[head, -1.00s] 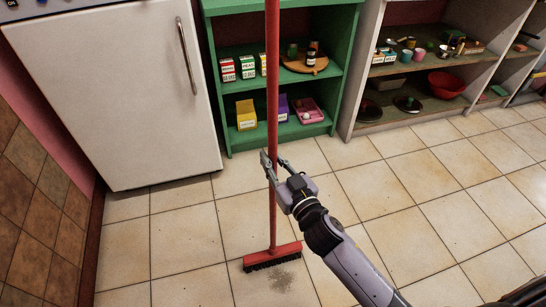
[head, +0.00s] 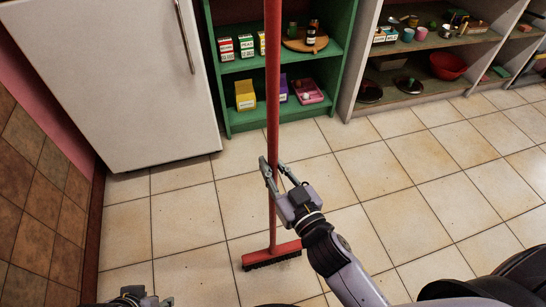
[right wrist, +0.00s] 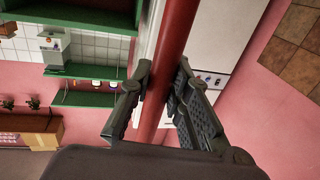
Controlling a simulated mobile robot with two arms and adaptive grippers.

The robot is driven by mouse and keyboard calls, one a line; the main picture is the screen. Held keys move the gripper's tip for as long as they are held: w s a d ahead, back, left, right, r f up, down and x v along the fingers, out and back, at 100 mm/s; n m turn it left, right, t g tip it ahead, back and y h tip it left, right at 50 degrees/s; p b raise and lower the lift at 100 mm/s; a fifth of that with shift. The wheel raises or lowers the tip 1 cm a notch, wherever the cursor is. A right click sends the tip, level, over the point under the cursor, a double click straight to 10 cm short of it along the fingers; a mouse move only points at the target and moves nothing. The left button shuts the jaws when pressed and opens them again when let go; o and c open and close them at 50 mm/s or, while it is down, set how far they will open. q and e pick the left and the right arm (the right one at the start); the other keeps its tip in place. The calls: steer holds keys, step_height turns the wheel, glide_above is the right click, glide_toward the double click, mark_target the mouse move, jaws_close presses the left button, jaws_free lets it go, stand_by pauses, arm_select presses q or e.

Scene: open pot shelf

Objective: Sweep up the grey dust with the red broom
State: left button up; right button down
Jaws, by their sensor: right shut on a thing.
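The red broom (head: 273,110) stands almost upright, its long handle rising out of the top of the head view. Its red head with dark bristles (head: 271,256) is down on the tiled floor. My right gripper (head: 276,172) is shut on the handle, above the broom head. The right wrist view shows the red handle (right wrist: 172,60) between the two fingers of my right gripper (right wrist: 163,85). The grey dust does not show clearly now; the broom head may cover it. Part of my left gripper (head: 140,298) shows at the bottom edge, and its jaws are not clear.
A white fridge (head: 110,90) stands at the back left, beside a tiled wall. A green shelf (head: 228,122) with boxes stands behind the broom. Another shelf (head: 425,97) with a red bowl (head: 447,66) is to the right. The floor (head: 400,200) between is clear.

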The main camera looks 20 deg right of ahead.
arm_select(q)
steer(key=shift+w+d+f+t+b, duration=0.2)
steer(key=shift+w+f+t+b, duration=0.1)
steer(key=shift+w+f+b, duration=0.45)
arm_select(e)
steer(key=s+a, duration=0.2)
steer(key=s, duration=0.8)
arm_select(q)
steer(key=shift+s+a, duration=0.1)
steer(key=shift+s, duration=0.1)
arm_select(e)
steer(key=shift+a, duration=0.1)
